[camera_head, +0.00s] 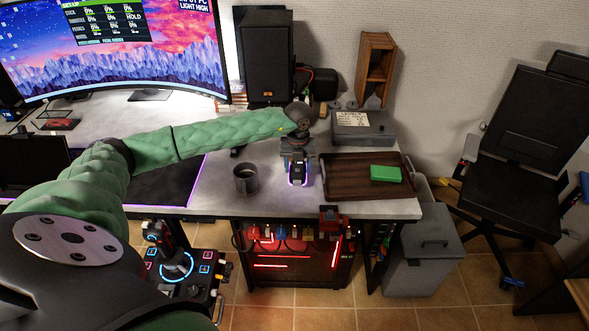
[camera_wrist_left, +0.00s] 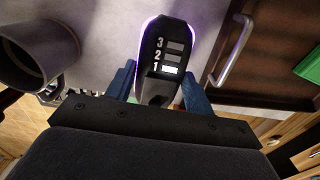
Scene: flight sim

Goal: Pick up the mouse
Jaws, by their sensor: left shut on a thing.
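The mouse (camera_head: 298,172) is dark with a glowing purple-white rim and sits at the desk's right part, between the mug and the wooden tray. In the left wrist view the mouse (camera_wrist_left: 166,50) shows the numbers 3, 2 and 1, with a lit bar beside the 1. My left gripper (camera_head: 297,160) reaches over it from behind. Its blue fingers (camera_wrist_left: 160,80) are shut on the mouse's two sides. The mouse appears at or just above the desk surface; I cannot tell which. My right gripper is not in view.
A dark mug (camera_head: 246,180) stands left of the mouse. A brown wooden tray (camera_head: 345,188) holding a green block (camera_head: 386,174) lies to the right. A grey box (camera_head: 362,130) and a black speaker (camera_head: 268,60) stand behind. The desk's front edge is close to the mouse.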

